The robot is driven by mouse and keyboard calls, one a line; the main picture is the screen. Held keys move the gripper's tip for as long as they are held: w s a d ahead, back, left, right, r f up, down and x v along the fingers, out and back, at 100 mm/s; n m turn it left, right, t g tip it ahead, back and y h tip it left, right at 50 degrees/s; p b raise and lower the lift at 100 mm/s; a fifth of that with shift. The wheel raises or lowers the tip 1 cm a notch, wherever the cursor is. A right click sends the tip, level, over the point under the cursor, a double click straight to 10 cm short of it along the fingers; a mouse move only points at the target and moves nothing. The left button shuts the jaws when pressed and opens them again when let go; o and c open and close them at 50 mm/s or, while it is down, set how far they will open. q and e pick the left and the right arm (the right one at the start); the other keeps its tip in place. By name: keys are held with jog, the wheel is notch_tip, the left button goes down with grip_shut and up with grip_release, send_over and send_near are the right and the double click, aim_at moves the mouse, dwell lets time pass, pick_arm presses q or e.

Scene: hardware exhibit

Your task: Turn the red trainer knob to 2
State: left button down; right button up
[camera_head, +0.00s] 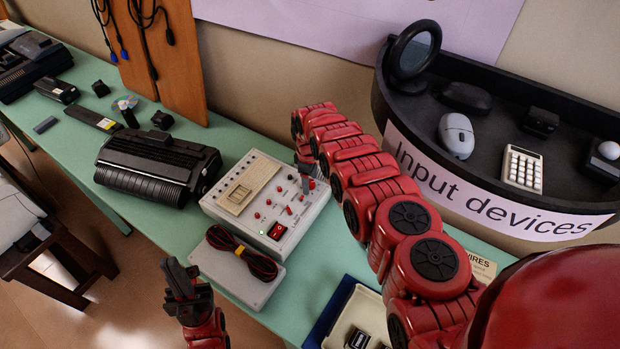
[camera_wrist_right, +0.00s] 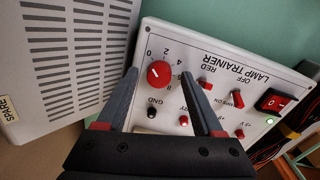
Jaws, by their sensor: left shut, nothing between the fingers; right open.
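The lamp trainer (camera_head: 225,215) is a white box with red controls, in the head view at centre. In the right wrist view its panel (camera_wrist_right: 215,60) appears upside down. The round red knob (camera_wrist_right: 158,75) there has a white mark and a printed dial with 0, 2 and 4 around it; which number the mark meets is hard to tell. My right gripper (camera_wrist_right: 159,73) is open, with one fingertip on each side of the knob; contact cannot be told. In the head view it is over the trainer's right end (camera_head: 306,178). My left gripper (camera_head: 179,279) is shut and empty, front left of the trainer.
A grey box with a coiled cable (camera_head: 240,252) lies in front of the trainer. A black printer-like device (camera_head: 155,168) stands left. The curved "Input devices" display (camera_head: 470,185) is behind my right arm. A tray (camera_head: 350,315) sits at front right.

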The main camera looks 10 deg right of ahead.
grip_shut()
dwell(0.4)
jog(key=shift+f, duration=0.1)
jog(key=m+b, duration=0.3)
jog(key=m, duration=0.1)
jog(key=shift+w+f+m, duration=0.1)
jog(key=shift+m, duration=0.2)
jog(key=m+b, duration=0.2)
jog(key=shift+m, duration=0.4)
jog(key=shift+m+b, duration=0.65)
jog(key=shift+m, duration=0.05)
jog(key=shift+r, duration=0.2)
